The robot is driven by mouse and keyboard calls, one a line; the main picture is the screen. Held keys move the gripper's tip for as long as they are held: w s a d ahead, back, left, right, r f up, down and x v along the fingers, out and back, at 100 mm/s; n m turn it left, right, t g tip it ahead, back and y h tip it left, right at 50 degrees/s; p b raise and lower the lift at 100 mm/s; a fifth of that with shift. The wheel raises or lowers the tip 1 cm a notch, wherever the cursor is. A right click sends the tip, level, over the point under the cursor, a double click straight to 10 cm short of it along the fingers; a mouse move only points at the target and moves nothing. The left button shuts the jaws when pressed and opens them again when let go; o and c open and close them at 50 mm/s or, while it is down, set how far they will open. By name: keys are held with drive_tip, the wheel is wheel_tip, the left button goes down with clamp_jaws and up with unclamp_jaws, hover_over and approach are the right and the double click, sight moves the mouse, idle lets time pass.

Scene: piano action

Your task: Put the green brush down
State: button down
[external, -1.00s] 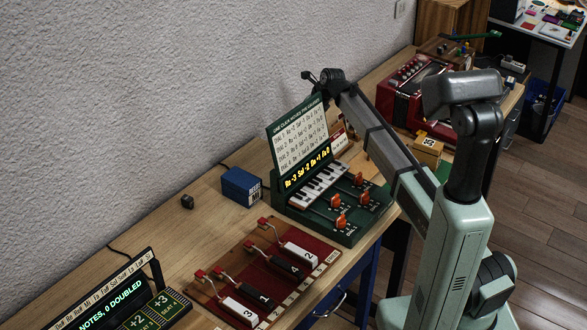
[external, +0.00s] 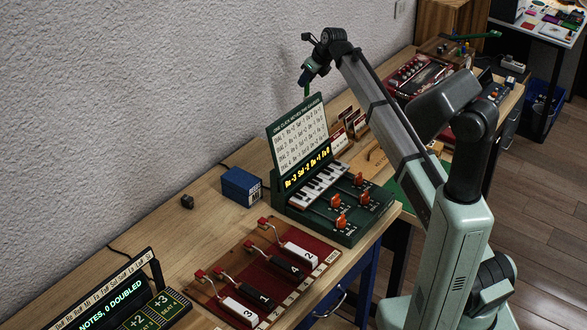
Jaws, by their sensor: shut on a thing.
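My gripper (external: 308,77) is up at the far end of my arm, above and behind the white-papered stand, near the wall. It is shut on a slim green thing (external: 307,91) that hangs down from it, which I take to be the green brush. Only a short length of it shows; its lower end is hidden behind the stand or too small to make out. I cannot tell whether it touches the bench.
The green console with a small keyboard and orange knobs (external: 340,222) stands below my gripper. A blue box (external: 241,186) is to its left. Small cards (external: 354,122) and a red accordion (external: 417,76) lie to the right. Bare bench (external: 205,215) shows at left.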

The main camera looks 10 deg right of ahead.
wheel_tip(320, 180, up, 3)
drive_tip(key=s+a+n+g+y, duration=0.25)
drive_tip(key=s+a+n, duration=0.45)
drive_tip(key=s+a, duration=1.35)
drive_tip(key=s+a+n+g, duration=0.1)
drive_tip(key=s+a+n, duration=0.1)
drive_tip(key=s+a, duration=0.35)
drive_tip(key=s+a+n+g+h, duration=0.1)
drive_tip(key=s+a+n+g, duration=0.15)
drive_tip(key=s, duration=0.65)
drive_tip(key=s+a+n+g, duration=0.1)
drive_tip(key=s+a+n, duration=0.1)
drive_tip(key=s+a, duration=0.35)
wheel_tip(320, 180, down, 15)
drive_tip(key=s+d, duration=0.1)
drive_tip(key=shift+d+f+t, duration=0.15)
drive_tip(key=shift+d+t, duration=0.1)
drive_tip(key=shift+t, duration=0.05)
drive_tip(key=shift+s+f, duration=0.1)
drive_tip(key=shift+f, duration=0.05)
drive_tip(key=c, duration=0.9)
unclamp_jaws()
drive_tip(key=shift+c, duration=0.2)
